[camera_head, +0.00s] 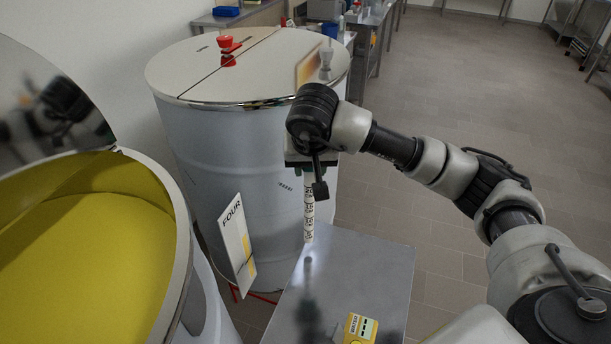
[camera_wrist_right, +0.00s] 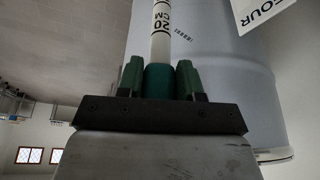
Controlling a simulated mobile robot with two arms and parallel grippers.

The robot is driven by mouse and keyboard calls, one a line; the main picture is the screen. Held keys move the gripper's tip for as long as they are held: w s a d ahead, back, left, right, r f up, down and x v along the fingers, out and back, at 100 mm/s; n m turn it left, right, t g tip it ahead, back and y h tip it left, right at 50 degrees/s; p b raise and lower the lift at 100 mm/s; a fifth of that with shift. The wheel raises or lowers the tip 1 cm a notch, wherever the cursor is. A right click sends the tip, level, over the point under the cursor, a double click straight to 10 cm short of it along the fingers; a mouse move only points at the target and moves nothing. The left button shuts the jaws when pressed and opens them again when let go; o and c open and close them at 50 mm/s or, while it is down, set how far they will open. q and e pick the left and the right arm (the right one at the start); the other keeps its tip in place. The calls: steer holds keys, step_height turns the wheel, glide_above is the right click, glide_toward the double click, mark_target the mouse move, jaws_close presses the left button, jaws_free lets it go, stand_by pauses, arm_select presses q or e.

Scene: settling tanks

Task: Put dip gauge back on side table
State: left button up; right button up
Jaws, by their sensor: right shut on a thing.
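The dip gauge (camera_head: 309,210) is a white stick with black markings. It hangs upright below my right gripper (camera_head: 306,168). Its lower end is over the far left part of the side table (camera_head: 350,270), a grey metal top. A small gap to its reflection suggests the tip is just above the surface; contact is hard to tell. In the right wrist view, the green fingers of the right gripper (camera_wrist_right: 160,80) are shut on the gauge's dark green grip, and the white shaft (camera_wrist_right: 161,35) extends beyond. My left gripper is not in view.
A yellow meter (camera_head: 360,328) lies on the table's near edge. A closed drum (camera_head: 235,140) with a red knob stands behind, with a sign reading FOUR (camera_head: 237,245). An open tank (camera_head: 180,270) with yellow contents is at left. Floor is free at right.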

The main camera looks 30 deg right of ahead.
mark_target(306, 184)
steer(key=shift+w+a+f, duration=0.2)
steer(key=shift+w+a, duration=0.05)
steer(key=shift+a, duration=0.05)
steer(key=shift+f, duration=0.25)
step_height(306, 184, down, 4)
steer(key=shift+r+p, duration=0.15)
steer(key=shift+p, duration=0.65)
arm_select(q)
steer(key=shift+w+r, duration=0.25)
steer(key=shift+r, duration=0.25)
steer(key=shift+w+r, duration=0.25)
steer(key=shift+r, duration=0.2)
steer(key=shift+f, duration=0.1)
arm_select(e)
steer(key=shift+f+b, duration=0.2)
steer(key=shift+b, duration=0.1)
steer(key=o, duration=0.9)
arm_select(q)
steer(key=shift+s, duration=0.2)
arm_select(e)
steer(key=shift+r, duration=0.1)
